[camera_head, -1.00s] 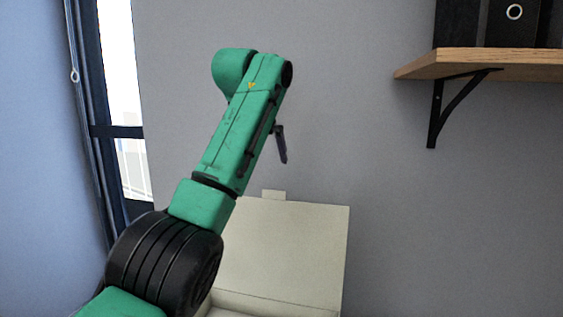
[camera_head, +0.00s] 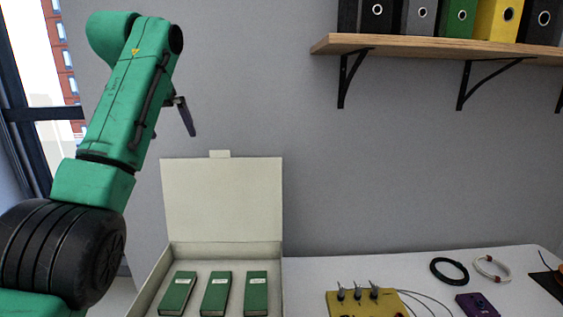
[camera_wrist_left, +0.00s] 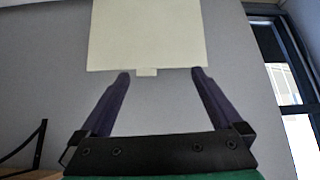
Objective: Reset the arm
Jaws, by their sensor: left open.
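My left arm, green with black joints, is raised at the left of the head view. Its left gripper (camera_head: 186,117) is small and dark there, in front of the grey wall and above the open box. In the left wrist view the two dark fingers of the left gripper (camera_wrist_left: 162,74) stand wide apart with nothing between them. The raised lid of the cream box (camera_wrist_left: 150,35) shows beyond the fingertips. My right arm and gripper are not in view.
The open cream box (camera_head: 222,202) holds three green boxes (camera_head: 215,294) on the white table (camera_head: 400,268). A yellow board with switches (camera_head: 368,304), cable rings (camera_head: 449,271) and a purple device (camera_head: 483,305) lie right. A wooden shelf (camera_head: 440,47) carries binders (camera_head: 458,18).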

